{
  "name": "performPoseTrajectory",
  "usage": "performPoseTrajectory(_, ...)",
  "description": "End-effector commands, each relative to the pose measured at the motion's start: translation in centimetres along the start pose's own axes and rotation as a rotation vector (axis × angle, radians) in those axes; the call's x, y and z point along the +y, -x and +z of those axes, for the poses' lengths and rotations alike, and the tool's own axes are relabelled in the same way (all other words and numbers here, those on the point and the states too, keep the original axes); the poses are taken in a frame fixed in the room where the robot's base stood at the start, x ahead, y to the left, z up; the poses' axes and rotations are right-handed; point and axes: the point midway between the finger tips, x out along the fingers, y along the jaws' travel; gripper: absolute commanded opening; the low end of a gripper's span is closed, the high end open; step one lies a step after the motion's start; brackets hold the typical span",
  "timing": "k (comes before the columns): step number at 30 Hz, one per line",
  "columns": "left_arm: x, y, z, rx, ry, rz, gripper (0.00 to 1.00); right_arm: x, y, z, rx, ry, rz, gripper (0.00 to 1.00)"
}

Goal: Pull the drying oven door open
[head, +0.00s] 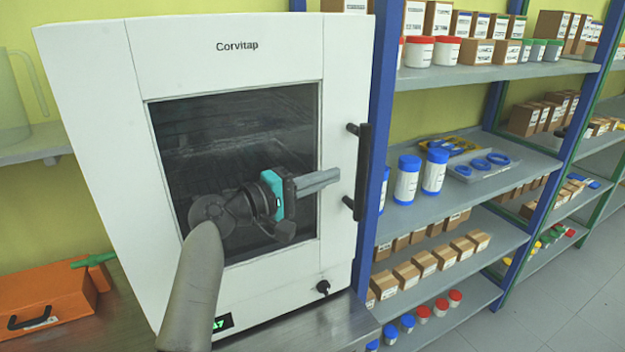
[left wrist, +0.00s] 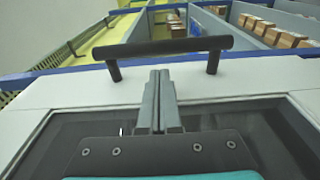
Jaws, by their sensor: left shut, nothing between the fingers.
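The white drying oven (head: 235,75) stands on a metal bench, its door (head: 338,150) with a dark window closed. A black vertical bar handle (head: 362,170) sits at the door's right edge; it also shows in the left wrist view (left wrist: 168,47). My left gripper (head: 338,175) is in front of the window, pointing right at the handle. In the left wrist view its fingers (left wrist: 158,75) are shut and empty, with the tips just short of the bar, between its two posts. They look apart from the handle. My right gripper is not in view.
Blue-framed shelves (head: 480,75) with boxes and jars stand close to the right of the oven. An orange case (head: 45,300) lies on the left. A black knob (head: 323,287) and a green display (head: 222,322) are below the window.

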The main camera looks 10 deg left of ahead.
Motion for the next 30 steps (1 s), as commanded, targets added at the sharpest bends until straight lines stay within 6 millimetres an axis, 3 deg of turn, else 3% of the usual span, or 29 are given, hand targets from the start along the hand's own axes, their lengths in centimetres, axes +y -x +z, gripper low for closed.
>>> performPoseTrajectory(4, 0.1, -2.4, 0.1, -0.001, 0.001, 0.0, 0.0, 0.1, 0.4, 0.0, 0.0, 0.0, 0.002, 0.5)
performPoseTrajectory(12, 0.0, -4.5, 0.0, 0.001, 0.0, -0.001, 0.0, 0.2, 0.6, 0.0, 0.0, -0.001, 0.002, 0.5)
performPoseTrajectory(30, -0.1, -4.4, -0.1, -0.001, -0.002, -0.002, 0.0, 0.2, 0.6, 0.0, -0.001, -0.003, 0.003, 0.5)
